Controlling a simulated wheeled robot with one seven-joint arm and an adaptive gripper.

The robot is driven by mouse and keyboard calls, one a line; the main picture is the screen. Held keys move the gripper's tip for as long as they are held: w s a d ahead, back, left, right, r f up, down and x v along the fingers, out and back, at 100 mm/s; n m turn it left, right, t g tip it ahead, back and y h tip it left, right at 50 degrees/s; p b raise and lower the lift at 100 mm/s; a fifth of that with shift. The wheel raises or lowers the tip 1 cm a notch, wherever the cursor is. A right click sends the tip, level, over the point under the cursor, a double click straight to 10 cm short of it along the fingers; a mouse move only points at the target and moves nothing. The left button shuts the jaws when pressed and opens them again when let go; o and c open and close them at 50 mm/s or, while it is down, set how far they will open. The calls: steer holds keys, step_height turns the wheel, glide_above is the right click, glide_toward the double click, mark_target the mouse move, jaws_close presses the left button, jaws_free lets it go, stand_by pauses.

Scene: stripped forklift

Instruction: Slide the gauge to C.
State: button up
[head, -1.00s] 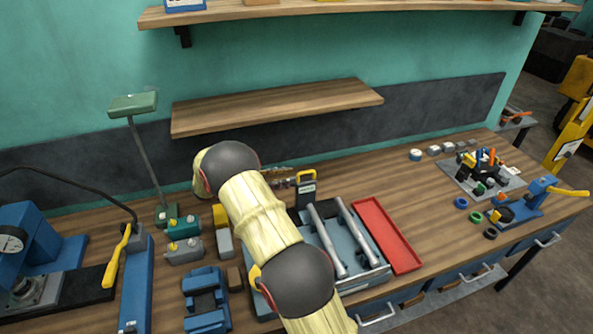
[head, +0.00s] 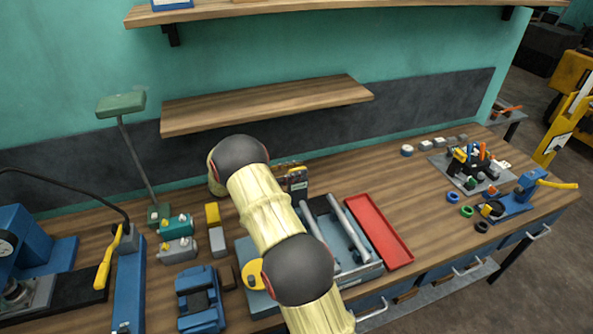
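A small dark box-like device with a pale label (head: 298,184) stands at the back of the bench, behind the blue-grey tray; it may be the gauge. My arm crosses the middle of the view and bends behind its far joint. A brownish part that looks like my gripper (head: 288,169) shows at the top of the device, covering its yellow handle. I cannot make out the fingers, or whether they touch it. No mark C is readable. A round dial (head: 6,243) sits on the blue machine at the left edge.
A blue-grey tray with two metal bars (head: 368,272) and a red tray (head: 379,231) lie right of my arm. Small blocks and a blue fixture (head: 201,298) stand left of it. A wooden shelf (head: 265,104) hangs above. Bare bench lies right of the red tray.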

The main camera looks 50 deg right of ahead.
jaws_close()
steer(key=shift+r, duration=0.15)
stand_by(0.8)
